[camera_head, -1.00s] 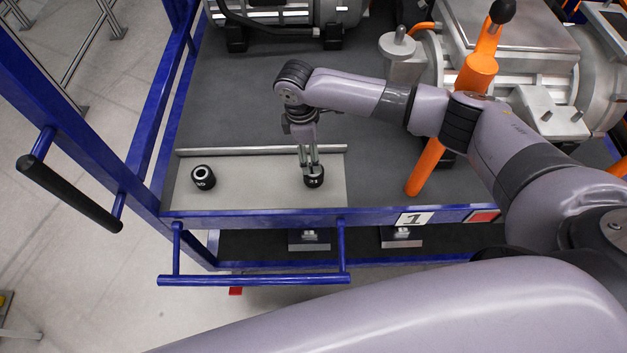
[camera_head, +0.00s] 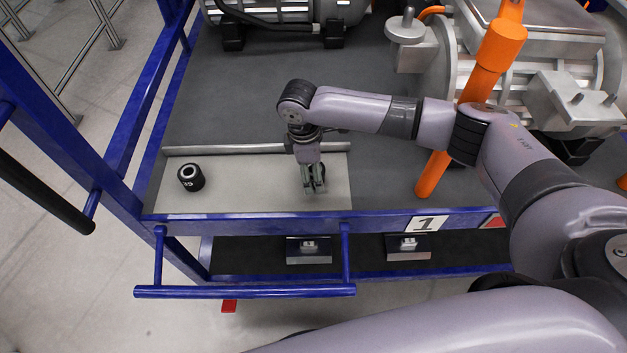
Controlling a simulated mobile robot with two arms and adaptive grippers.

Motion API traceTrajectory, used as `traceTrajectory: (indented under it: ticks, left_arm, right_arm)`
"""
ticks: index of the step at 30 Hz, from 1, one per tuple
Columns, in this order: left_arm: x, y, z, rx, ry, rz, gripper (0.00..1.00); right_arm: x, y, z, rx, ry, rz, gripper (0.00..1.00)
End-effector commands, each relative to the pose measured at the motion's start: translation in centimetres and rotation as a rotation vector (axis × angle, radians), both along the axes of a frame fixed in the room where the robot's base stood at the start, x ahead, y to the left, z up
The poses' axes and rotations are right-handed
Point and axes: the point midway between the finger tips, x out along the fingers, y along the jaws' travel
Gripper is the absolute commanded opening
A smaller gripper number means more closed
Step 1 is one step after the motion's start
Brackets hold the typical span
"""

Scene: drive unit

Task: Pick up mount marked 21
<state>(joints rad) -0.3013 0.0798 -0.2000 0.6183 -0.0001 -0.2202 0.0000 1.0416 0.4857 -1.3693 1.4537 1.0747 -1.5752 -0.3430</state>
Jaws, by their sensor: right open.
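My right gripper (camera_head: 315,188) is over the right part of the grey tray (camera_head: 250,190), fingers pointing down and a little apart. One black ring-shaped mount (camera_head: 191,178) stands at the tray's left end, well apart from the gripper. Its white marking is too small to read surely. My left gripper is not in view.
A blue-framed cart carries the tray. An orange post (camera_head: 432,175) stands right of the gripper, before grey machinery (camera_head: 535,75). A raised lip (camera_head: 230,150) runs behind the tray. A blue rail (camera_head: 245,292) crosses in front. Metal blocks (camera_head: 308,250) sit on the lower shelf.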

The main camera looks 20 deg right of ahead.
Motion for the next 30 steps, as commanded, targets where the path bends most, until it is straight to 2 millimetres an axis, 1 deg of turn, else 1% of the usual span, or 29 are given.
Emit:
traceTrajectory:
  ticks: [1, 8, 9, 30]
  left_arm:
    - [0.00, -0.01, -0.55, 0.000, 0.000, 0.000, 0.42]
    - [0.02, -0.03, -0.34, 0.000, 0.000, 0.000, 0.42]
    - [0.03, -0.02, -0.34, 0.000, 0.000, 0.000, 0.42]
    - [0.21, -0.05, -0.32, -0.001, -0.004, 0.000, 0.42]
  right_arm:
    - [0.02, -0.03, -0.45, 0.001, -0.001, 0.000, 0.69]
    - [-0.01, -0.04, -0.26, 0.001, 0.000, 0.000, 0.69]
    - [0.00, -0.04, -0.26, 0.001, 0.000, 0.000, 0.68]
    - [-0.01, -0.04, -0.29, 0.001, 0.000, 0.000, 0.21]
